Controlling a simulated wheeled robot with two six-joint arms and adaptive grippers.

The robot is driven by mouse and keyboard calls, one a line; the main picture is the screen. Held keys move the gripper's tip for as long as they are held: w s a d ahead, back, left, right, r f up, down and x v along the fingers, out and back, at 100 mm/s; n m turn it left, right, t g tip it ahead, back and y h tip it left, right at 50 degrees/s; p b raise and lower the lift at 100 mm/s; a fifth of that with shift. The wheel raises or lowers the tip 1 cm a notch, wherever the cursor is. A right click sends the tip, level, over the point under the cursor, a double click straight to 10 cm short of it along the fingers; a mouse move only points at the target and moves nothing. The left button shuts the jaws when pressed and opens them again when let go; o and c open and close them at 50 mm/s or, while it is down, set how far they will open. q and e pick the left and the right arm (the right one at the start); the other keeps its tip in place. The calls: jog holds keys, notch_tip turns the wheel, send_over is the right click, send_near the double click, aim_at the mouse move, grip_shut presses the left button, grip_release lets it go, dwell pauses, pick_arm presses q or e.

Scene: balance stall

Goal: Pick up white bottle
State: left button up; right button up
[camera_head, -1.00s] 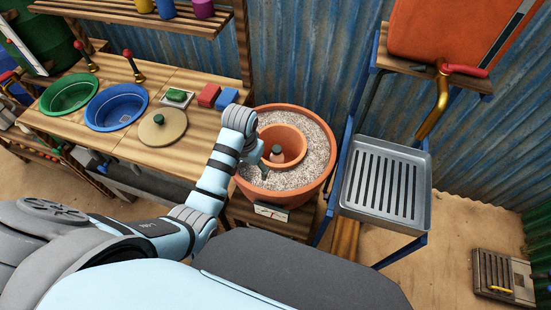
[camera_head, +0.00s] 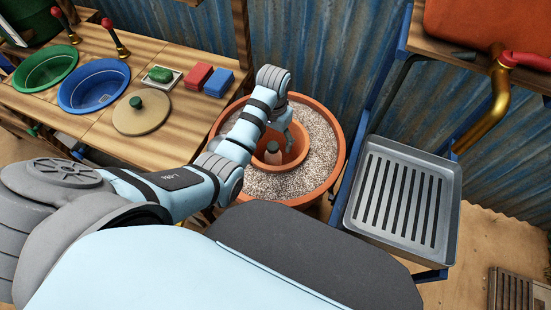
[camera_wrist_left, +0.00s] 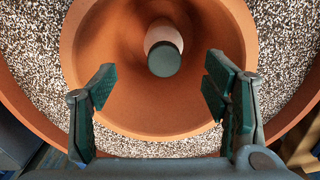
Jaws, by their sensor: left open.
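The white bottle (camera_head: 272,156) stands inside the small inner terracotta pot (camera_head: 301,155), its pale body looking pinkish in the shade. In the left wrist view the bottle (camera_wrist_left: 163,34) shows from above with its dark green cap (camera_wrist_left: 164,60) toward me. My left gripper (camera_head: 288,140) is over the inner pot, beside the bottle in the head view. In the left wrist view my left gripper (camera_wrist_left: 163,78) has its green-padded fingers wide apart, with nothing between them; the bottle lies beyond the fingertips, roughly centred. My right gripper is not in view.
A large terracotta planter (camera_head: 338,140) filled with speckled gravel surrounds the inner pot. A metal slotted tray (camera_head: 452,205) stands to its right. The wooden bench (camera_head: 190,120) on the left holds green and blue basins, a round lid (camera_head: 142,118) and small red and blue blocks.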

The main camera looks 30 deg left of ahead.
aim_at(274, 156)
pick_arm(q)
jog(key=f+b, duration=0.1)
jog(key=f, duration=0.2)
jog(key=f+b, duration=0.2)
jog(key=f, duration=0.2)
jog(key=f+b, duration=0.1)
jog(key=f, duration=0.3)
jog(key=shift+w+a+f, duration=0.2)
jog(key=shift+a, duration=0.05)
jog(key=shift+r, duration=0.1)
jog(key=shift+c, duration=0.7)
jog(key=c, duration=1.4)
jog(key=shift+o, duration=0.2)
